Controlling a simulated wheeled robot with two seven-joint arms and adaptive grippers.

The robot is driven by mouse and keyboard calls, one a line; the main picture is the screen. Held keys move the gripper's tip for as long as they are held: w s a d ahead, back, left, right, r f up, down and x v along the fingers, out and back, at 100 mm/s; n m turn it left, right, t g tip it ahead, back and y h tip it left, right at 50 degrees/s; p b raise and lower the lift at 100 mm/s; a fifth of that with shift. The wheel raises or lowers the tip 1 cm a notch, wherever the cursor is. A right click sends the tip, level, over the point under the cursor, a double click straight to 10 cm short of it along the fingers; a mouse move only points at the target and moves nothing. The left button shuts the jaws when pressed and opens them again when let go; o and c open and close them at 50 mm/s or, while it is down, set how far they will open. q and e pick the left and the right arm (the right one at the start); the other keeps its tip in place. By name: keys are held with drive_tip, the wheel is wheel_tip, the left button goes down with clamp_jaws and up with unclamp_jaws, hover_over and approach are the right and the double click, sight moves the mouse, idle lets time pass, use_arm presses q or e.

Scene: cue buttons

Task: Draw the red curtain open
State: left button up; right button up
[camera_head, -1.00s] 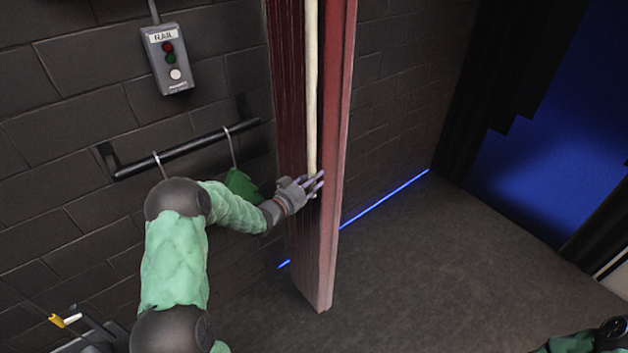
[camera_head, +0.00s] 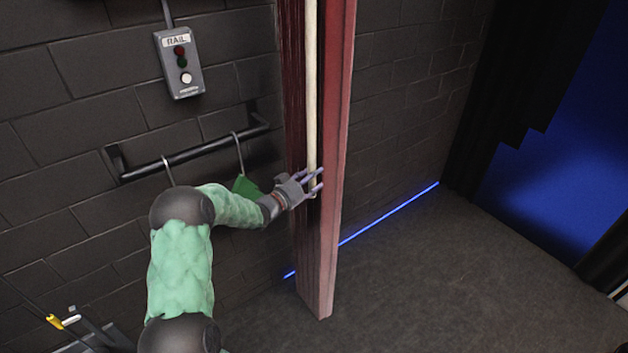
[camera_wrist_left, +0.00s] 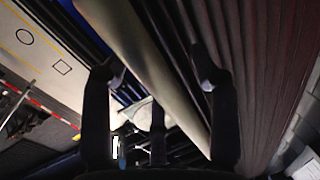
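The red curtain (camera_head: 337,130) hangs as a narrow bundle of folds in the middle of the head view, its lower end just above the floor. A pale upright rod (camera_head: 311,90) hangs along its front. My left gripper (camera_head: 317,181) is at the rod's lower part, with its fingers extended and spread around it. In the left wrist view the rod (camera_wrist_left: 150,50) passes between the spread fingers (camera_wrist_left: 160,75), and the curtain folds (camera_wrist_left: 255,70) lie to the right. I cannot tell whether the fingers touch the rod. My right gripper is out of view.
A grey button box (camera_head: 180,65) labelled RAIL, with red, green and white buttons, is on the dark brick wall. A black bar (camera_head: 195,150) with hooks and a green cloth (camera_head: 246,186) is below it.

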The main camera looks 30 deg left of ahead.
use_arm(q)
drive_tip(key=shift+s+f, duration=0.1)
drive_tip(key=shift+f, duration=0.05)
drive_tip(key=s+a, duration=0.2)
drive_tip(key=s, duration=0.9)
drive_tip(key=shift+s+a, duration=0.2)
drive_tip(key=shift+s, duration=0.15)
drive_tip(key=d+f+n+g+b, duration=0.25)
drive_tip(key=d+f, duration=0.55)
drive_tip(key=f, duration=0.4)
drive_tip(key=d+f+n+g+b, duration=0.15)
drive_tip(key=d+f+g, duration=0.25)
drive_tip(key=d+f, duration=0.65)
drive_tip(key=s+d+f+g, duration=0.3)
drive_tip(key=s+d+f, duration=0.2)
drive_tip(key=s, duration=0.3)
drive_tip(key=s+d+f+g+b, duration=0.1)
drive_tip(key=s+d+f+g, duration=0.3)
drive_tip(key=s+d+f, duration=0.2)
drive_tip(key=s+d+f+g, duration=0.3)
drive_tip(key=s+d+f, duration=0.2)
drive_tip(key=s, duration=0.5)
drive_tip(key=shift+s+d+f+n+g+h+b, duration=0.3)
drive_tip(key=shift+d+f+g+b, duration=0.1)
drive_tip(key=shift+f, duration=0.35)
